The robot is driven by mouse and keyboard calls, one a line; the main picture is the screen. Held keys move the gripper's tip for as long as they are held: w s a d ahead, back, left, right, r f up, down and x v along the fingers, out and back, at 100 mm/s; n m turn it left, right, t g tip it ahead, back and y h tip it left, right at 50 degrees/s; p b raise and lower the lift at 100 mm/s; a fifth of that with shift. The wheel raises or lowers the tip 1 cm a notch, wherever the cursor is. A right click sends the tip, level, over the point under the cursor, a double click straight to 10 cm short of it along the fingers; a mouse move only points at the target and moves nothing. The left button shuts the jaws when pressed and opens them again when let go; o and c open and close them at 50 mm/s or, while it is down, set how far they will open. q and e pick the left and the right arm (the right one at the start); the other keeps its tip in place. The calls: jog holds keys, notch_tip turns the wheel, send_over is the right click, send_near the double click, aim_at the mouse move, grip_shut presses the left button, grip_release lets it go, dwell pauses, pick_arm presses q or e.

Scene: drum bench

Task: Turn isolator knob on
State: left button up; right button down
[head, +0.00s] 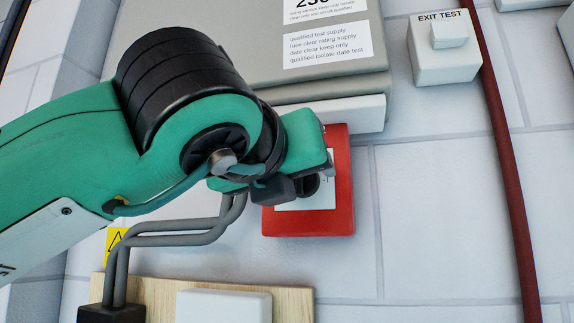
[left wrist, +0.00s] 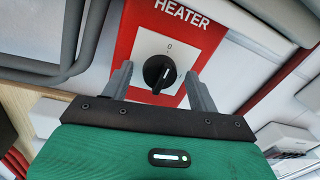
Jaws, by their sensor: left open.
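My right gripper is in neither view.
A grey cabinet (head: 215,28) with printed labels hangs above the red box. A white EXIT TEST box (head: 447,62) is at the upper right, beside a dark red pipe (head: 507,150). Grey conduits (head: 175,240) and a wooden board (head: 160,290) are below.

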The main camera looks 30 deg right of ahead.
pick_arm(q)
jog(key=c, duration=1)
jog(key=shift+o, duration=0.2)
jog(key=shift+s+d+r+m+t+y+b, duration=0.2)
jog(key=shift+m+b, duration=0.7)
jog(key=shift+m, duration=1.85)
jog(key=shift+a+f+m+y+b, duration=0.1)
jog(key=shift+m+y+b, duration=0.6)
jog(key=shift+m, duration=2.1)
jog(key=shift+s+d+r+m+t+b, duration=0.1)
jog(key=shift+m+b, duration=1.05)
jog(key=shift+m, duration=1.6)
jog(key=shift+f, duration=0.1)
